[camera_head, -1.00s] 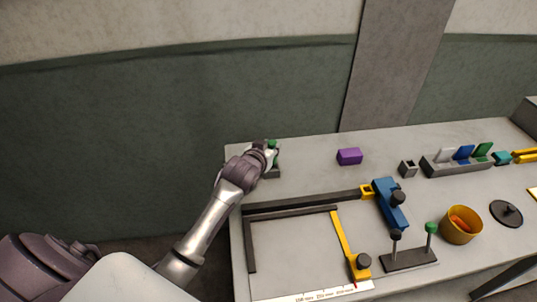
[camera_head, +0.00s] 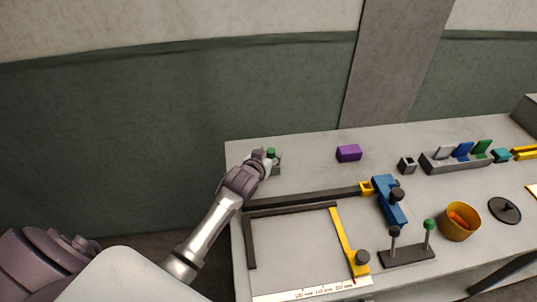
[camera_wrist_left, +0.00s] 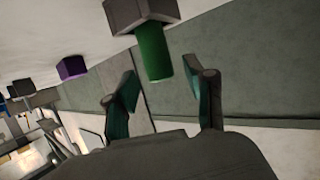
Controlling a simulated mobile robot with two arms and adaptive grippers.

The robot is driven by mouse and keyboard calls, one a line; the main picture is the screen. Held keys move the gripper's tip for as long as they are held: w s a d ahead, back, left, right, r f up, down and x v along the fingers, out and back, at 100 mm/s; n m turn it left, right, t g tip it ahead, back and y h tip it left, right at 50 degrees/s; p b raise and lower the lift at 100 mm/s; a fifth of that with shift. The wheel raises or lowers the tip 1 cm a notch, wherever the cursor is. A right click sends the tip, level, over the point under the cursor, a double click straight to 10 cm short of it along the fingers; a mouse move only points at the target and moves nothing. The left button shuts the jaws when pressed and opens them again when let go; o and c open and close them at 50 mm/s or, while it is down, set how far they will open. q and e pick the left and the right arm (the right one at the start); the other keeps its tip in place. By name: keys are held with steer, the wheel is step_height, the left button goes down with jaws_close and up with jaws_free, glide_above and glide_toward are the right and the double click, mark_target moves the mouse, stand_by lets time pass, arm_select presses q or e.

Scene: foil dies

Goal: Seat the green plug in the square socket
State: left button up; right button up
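The green plug (camera_head: 271,153) is at the table's far left corner. In the left wrist view the plug (camera_wrist_left: 154,52) sticks out of a dark grey block (camera_wrist_left: 141,12); how deep it sits and the shape of the hole are hidden. In the head view this block (camera_head: 277,169) is partly covered by my left gripper (camera_head: 266,163). In the left wrist view the gripper's two fingers (camera_wrist_left: 163,88) are spread, with nothing between them, and the plug's end is just beyond the tips. A small grey block with a square opening (camera_head: 407,165) stands farther right. My right gripper is not in view.
A purple block (camera_head: 349,153) lies right of the plug. A grey rack (camera_head: 456,162) with coloured pieces, an orange cup (camera_head: 460,222) and a blue clamp-like piece (camera_head: 390,201) stand farther right. A dark frame (camera_head: 292,210) lies in front of the gripper.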

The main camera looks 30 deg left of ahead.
arm_select(q)
steer(key=shift+r, duration=0.15)
steer(key=b+v, duration=0.1)
steer(key=v, duration=1.1)
stand_by(0.3)
